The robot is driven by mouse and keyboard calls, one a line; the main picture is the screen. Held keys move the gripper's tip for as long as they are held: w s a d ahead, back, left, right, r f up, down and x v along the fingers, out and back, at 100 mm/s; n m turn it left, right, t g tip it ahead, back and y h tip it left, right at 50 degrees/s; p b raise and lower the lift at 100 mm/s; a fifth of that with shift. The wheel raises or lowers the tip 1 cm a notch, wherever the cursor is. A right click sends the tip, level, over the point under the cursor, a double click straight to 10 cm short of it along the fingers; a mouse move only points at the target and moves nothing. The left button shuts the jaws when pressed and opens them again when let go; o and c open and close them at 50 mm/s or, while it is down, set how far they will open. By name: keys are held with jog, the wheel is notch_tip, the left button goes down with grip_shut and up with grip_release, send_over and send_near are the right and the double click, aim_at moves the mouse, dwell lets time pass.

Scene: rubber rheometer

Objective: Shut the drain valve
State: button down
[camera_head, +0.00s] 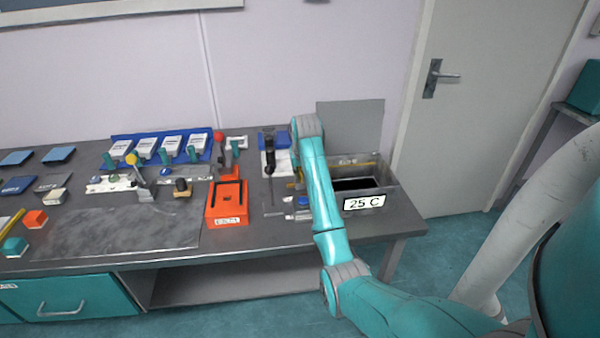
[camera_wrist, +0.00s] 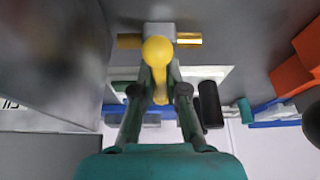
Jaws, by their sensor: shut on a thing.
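The drain valve shows in the wrist view as a grey body with brass pipe ends (camera_wrist: 188,40) and a yellow lever with a round yellow knob (camera_wrist: 157,51). My gripper (camera_wrist: 158,80) has its two fingers closed on the yellow lever, around and just below the knob in that picture. In the head view my arm hides the gripper and most of the valve, at the left side of the water bath (camera_head: 385,187). The bath is an open grey tank with a "25 C" label (camera_head: 364,202).
An orange box (camera_head: 227,204) stands left of the bath on the grey bench (camera_head: 270,232). A black-handled device (camera_head: 269,158) on a white and blue base stands between them. Sample trays and levers fill the bench's left. A closed door (camera_head: 470,120) is at the right.

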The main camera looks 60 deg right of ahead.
jog(key=shift+m, duration=0.4)
jog(key=c, duration=1.2)
grip_release()
jog(key=v, duration=0.7)
jog(key=shift+a+r, duration=0.15)
jog(key=shift+r, duration=0.05)
